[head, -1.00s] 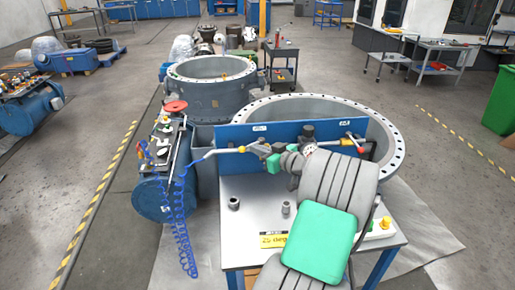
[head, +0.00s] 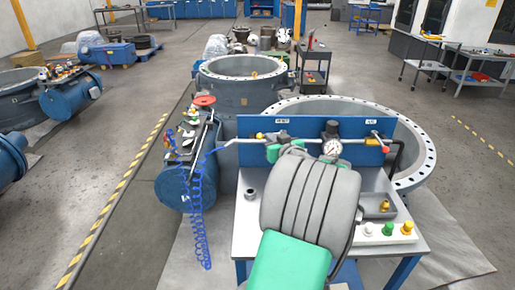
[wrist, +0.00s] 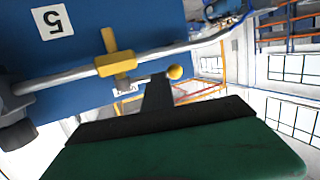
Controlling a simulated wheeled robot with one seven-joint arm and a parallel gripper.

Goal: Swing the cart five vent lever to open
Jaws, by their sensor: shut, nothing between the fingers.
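In the wrist view a yellow valve body (wrist: 115,64) sits on a grey pipe across a blue panel. A thin grey lever ending in a yellow knob (wrist: 174,72) runs from the valve nearly along the pipe. The panel's 5 label (wrist: 52,21) appears upside down. My gripper (wrist: 157,80) is shut and empty, its dark fingertips at the lever beside the knob; I cannot tell whether they touch. In the head view the yellow valve (head: 259,136) is on the pipe's left part, below the vent label (head: 282,121). My arm hides much of the bench, and my fingertips are hard to make out there.
A pressure gauge (head: 332,147) and a red-tipped lever (head: 381,143) are on the panel's right side. A button box (head: 388,232) and a grey tray (head: 378,206) lie on the bench. A blue tank (head: 186,185) with coiled hose stands left.

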